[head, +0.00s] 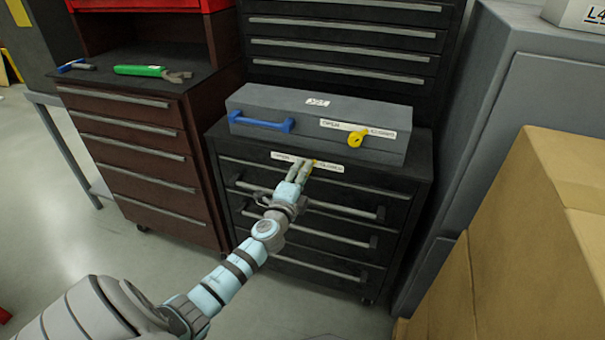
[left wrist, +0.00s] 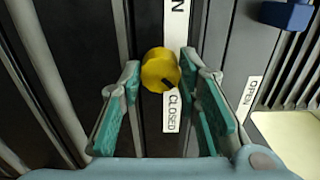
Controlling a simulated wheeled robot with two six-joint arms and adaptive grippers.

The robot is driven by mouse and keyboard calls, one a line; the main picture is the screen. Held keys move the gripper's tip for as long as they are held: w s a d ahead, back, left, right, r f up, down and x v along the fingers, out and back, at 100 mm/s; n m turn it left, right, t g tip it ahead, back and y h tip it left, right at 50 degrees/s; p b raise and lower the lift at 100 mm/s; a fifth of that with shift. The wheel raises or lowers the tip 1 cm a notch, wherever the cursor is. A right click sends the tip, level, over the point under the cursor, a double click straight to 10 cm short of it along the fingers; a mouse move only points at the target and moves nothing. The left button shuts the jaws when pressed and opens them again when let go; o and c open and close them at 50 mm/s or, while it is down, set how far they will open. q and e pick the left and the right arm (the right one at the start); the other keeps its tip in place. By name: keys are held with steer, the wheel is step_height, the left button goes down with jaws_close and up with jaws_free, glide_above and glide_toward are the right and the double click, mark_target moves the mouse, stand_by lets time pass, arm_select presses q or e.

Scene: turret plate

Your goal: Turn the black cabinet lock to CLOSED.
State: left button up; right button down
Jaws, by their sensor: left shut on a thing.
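The black cabinet (head: 405,180) stands in the middle of the head view. Its yellow lock knob (head: 313,162) sits on the top front strip between two white labels and is partly hidden by my left gripper (head: 300,171). In the left wrist view the knob (left wrist: 158,66) is between the fingertips of my left gripper (left wrist: 160,68), which is shut on it. A dark mark on the knob points toward the CLOSED label (left wrist: 172,112). Another label (left wrist: 177,20), ending in N, lies on the knob's other side. My right gripper is not in view.
A grey toolbox (head: 310,112) on the cabinet has a blue handle (head: 262,123) and its own yellow lock (head: 357,138). A brown drawer cabinet (head: 150,150) stands left, with green-handled pliers (head: 140,71) on it. A cardboard box (head: 540,230) stands at right.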

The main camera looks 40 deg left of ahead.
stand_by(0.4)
arm_select(q)
steer(key=o, duration=1.1)
steer(key=shift+o, duration=0.2)
steer(key=shift+s, duration=0.1)
steer(key=v, duration=1.2)
